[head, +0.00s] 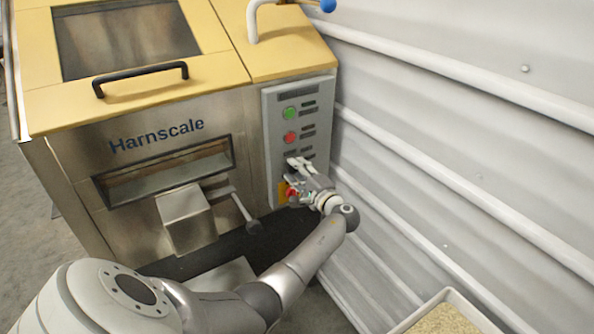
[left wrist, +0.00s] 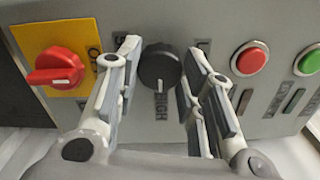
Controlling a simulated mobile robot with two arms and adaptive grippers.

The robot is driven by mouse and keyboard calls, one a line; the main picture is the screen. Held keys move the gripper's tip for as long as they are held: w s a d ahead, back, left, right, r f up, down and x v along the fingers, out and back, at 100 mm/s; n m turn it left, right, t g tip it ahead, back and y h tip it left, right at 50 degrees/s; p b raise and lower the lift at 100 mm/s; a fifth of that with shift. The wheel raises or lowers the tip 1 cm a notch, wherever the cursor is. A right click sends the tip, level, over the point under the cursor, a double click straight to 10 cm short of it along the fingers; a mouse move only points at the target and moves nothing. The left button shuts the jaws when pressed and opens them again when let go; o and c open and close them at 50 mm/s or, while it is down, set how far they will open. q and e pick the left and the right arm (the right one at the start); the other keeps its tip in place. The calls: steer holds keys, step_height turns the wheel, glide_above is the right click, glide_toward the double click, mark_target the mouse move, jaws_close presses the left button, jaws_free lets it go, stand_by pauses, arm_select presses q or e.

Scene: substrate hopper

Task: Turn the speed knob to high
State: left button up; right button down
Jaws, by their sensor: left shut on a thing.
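The speed knob (left wrist: 160,68) is a round black knob on the grey control panel (head: 270,130), seen in the left wrist view with the word HIGH printed below it. My left gripper (left wrist: 163,54) has one finger on each side of the knob and is shut on it. In the head view my left gripper (head: 299,168) is at the lower part of the panel and hides the knob. My right gripper is not in view.
A red rotary switch (left wrist: 55,68) on a yellow plate sits close to the left finger in the wrist view. Red (left wrist: 250,60) and green (left wrist: 307,61) buttons are on the other side. A corrugated wall (head: 450,130) stands right of the hopper (head: 70,185).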

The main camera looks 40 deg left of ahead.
arm_select(q)
steer(key=shift+f, duration=0.1)
stand_by(0.3)
steer(key=o, duration=1)
steer(key=shift+o, duration=0.2)
steer(key=v, duration=1.2)
